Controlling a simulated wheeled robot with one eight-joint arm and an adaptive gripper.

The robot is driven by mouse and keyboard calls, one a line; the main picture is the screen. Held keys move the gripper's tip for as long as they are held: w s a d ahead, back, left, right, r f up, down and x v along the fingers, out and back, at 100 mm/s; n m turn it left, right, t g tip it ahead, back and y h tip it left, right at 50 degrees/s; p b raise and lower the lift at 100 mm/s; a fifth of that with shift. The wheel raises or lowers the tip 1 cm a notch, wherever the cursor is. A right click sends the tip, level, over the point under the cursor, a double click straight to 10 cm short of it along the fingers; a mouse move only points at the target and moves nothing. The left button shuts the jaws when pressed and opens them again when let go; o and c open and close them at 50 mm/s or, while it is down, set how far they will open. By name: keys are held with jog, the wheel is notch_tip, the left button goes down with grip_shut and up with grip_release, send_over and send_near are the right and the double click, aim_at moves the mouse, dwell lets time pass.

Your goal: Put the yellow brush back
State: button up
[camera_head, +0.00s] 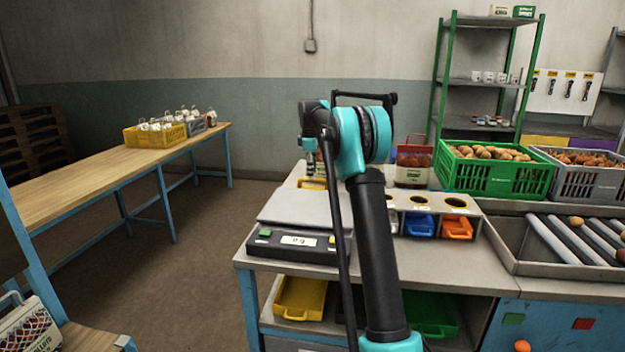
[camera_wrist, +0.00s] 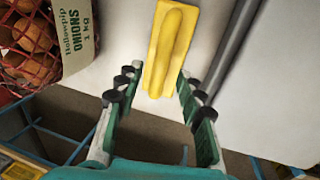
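The yellow brush (camera_wrist: 170,45) lies on a pale work surface in the wrist view, its long raised grip facing up. My gripper (camera_wrist: 158,82) is open, with one finger on each side of the brush's near end. I cannot tell whether either finger touches it. In the head view my gripper (camera_head: 311,165) points down over the workbench (camera_head: 440,262), partly hidden by my arm. A yellow patch (camera_head: 312,184) shows below it; I cannot tell whether this is the brush. A white board (camera_head: 562,92) with several hanging tools is on the back right wall.
A red net onion sack (camera_wrist: 35,40) lies left of the brush; a dark bar (camera_wrist: 232,50) runs along its right. A scale (camera_head: 298,243) stands at the bench's front. Green (camera_head: 497,178) and grey (camera_head: 578,183) crates and a roller tray (camera_head: 560,262) occupy the right.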

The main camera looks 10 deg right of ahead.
notch_tip(320, 180, up, 7)
jog(key=s, duration=0.1)
jog(key=shift+s+a, duration=0.15)
jog(key=shift+a, duration=0.05)
